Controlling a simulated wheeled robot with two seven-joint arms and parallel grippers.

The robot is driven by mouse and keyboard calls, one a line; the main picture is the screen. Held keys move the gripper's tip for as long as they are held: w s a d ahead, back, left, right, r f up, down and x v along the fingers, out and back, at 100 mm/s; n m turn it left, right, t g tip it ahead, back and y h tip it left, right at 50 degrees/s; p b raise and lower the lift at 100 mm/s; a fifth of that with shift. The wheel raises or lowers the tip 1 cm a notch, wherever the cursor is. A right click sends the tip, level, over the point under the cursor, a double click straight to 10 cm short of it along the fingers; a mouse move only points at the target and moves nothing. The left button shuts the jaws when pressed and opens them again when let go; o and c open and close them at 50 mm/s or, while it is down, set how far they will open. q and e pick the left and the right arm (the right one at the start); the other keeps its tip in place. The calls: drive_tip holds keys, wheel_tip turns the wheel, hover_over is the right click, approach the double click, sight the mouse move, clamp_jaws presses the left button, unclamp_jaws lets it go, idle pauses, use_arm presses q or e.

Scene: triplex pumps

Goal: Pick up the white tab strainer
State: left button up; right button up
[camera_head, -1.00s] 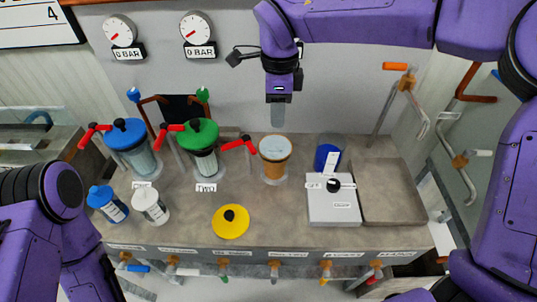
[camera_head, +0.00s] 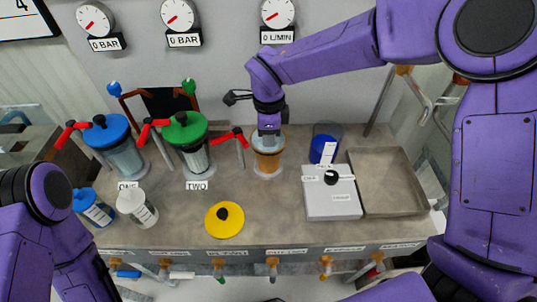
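An open vessel (camera_head: 267,160) with an orange-brown body and a pale rim stands in the middle of the bench. Something whitish shows at its top; I cannot make out a strainer with a white tab for certain. My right gripper (camera_head: 269,133) points straight down over this vessel, with its fingertips at or just above the opening. The fingers are seen edge-on, so their gap and any contact are hidden. My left arm is at the lower left, and its gripper is outside the view.
Blue-lidded (camera_head: 122,155) and green-lidded (camera_head: 194,157) vessels with red handles stand left of the open one. A yellow disc (camera_head: 224,231) lies in front. A grey box (camera_head: 331,203), an empty tray (camera_head: 356,177) and a blue-filled cup (camera_head: 318,152) are at right.

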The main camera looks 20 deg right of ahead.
drive_tip(key=shift+f, duration=0.15)
clamp_jaws()
